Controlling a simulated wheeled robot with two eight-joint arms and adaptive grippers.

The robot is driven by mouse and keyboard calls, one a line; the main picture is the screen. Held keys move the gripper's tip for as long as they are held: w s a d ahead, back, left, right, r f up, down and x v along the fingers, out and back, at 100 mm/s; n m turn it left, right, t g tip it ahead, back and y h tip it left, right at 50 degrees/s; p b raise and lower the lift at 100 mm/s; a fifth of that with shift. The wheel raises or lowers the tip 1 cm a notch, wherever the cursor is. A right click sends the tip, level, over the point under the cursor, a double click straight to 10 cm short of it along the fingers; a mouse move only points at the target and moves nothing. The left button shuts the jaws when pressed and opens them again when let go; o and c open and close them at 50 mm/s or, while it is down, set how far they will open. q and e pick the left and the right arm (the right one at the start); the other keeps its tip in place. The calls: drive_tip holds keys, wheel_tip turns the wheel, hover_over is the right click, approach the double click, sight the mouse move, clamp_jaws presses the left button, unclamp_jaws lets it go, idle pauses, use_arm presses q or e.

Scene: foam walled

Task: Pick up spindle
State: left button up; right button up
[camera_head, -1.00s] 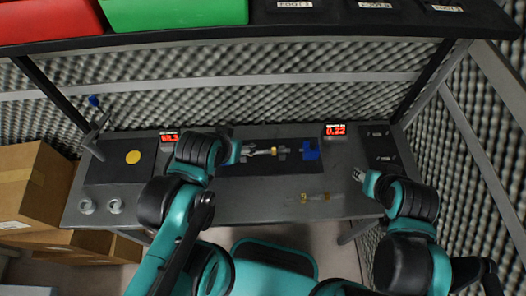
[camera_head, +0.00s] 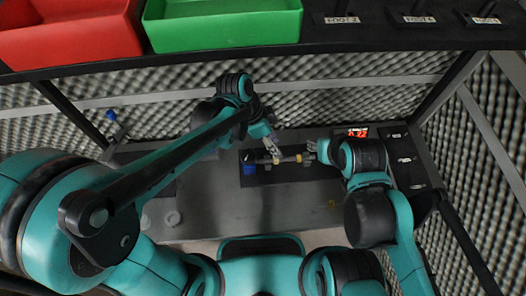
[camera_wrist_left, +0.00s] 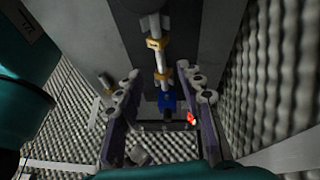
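The spindle, a grey shaft with brass-coloured rings (camera_head: 278,160), lies across the dark mat on the bench. In the left wrist view the spindle (camera_wrist_left: 160,58) runs lengthwise, with a blue block (camera_wrist_left: 167,102) at its near end. My left gripper (camera_head: 270,145) is above the spindle's left part. Its two fingers (camera_wrist_left: 162,110) are spread wide with nothing clamped between them; the blue block shows in the gap. My right gripper (camera_head: 312,150) is by the spindle's right end and hides what is there; its finger opening is unclear.
The blue block (camera_head: 248,168) also shows left of the spindle. A small yellow-marked part (camera_head: 332,204) lies on the bench front. A red bin (camera_head: 68,32) and a green bin (camera_head: 220,24) sit on the shelf above. A red display (camera_head: 357,132) stands behind my right arm.

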sight(286, 158)
use_arm(q)
drive_tip(key=shift+d+f+m, duration=0.15)
drive_tip(key=shift+f+m, duration=0.15)
drive_tip(key=shift+m, duration=0.1)
drive_tip(key=shift+d+f+g, duration=0.1)
drive_tip(key=shift+f+g, duration=0.15)
drive_tip(key=shift+g, duration=0.05)
drive_tip(key=shift+b+x, duration=0.45)
drive_tip(key=shift+x, duration=0.55)
drive_tip(key=x, duration=0.1)
drive_tip(key=b+x, duration=0.1)
drive_tip(key=x, duration=0.1)
drive_tip(key=b+x, duration=0.1)
drive_tip(key=x, duration=0.1)
drive_tip(key=shift+w+d+f, duration=0.2)
drive_tip(key=shift+d, duration=0.1)
drive_tip(key=shift+r, duration=0.1)
use_arm(e)
drive_tip(key=f, duration=0.1)
drive_tip(key=a+f, duration=0.1)
drive_tip(key=f, duration=0.1)
drive_tip(key=shift+w, duration=0.15)
use_arm(q)
clamp_jaws()
